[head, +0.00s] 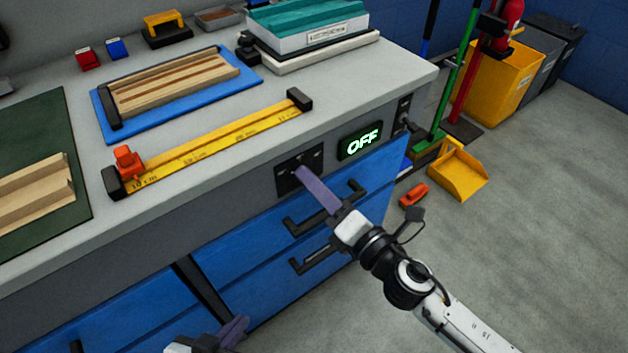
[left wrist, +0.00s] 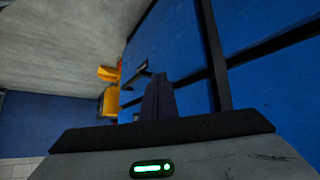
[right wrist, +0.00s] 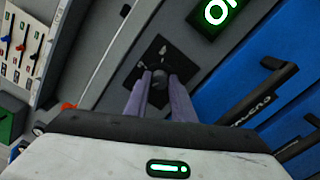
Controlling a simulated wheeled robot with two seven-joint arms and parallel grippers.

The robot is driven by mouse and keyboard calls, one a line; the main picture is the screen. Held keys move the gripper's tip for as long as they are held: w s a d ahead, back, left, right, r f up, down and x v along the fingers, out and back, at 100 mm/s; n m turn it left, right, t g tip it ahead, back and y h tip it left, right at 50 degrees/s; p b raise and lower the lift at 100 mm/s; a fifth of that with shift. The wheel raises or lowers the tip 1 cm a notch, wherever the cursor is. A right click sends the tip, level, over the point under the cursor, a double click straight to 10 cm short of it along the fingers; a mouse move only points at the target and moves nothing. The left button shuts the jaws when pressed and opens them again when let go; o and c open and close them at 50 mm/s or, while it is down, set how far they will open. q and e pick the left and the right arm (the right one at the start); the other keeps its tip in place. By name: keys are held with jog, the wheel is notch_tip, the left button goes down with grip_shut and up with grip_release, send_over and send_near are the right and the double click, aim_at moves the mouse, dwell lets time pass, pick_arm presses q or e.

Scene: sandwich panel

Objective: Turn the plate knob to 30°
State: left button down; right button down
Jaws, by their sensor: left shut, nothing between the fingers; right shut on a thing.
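The knob's pointer and angle cannot be read. The plate (right wrist: 147,56) has small pale marks around the knob. My left gripper (head: 236,328) is shut and empty, low in front of the blue drawers.
Drawer handles (head: 304,258) stick out below my right gripper. The bench top holds a yellow rail (head: 215,143) with an orange stop, wooden strips on a blue tray (head: 110,128), and a teal-topped white block (head: 318,38). A yellow dustpan (head: 458,172) lies on the floor.

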dwell(0.3)
jog(key=c, duration=1.5)
grip_release()
jog(key=shift+s, duration=0.1)
jog(key=shift+b+v, duration=0.85)
jog(key=shift+v, duration=4.25)
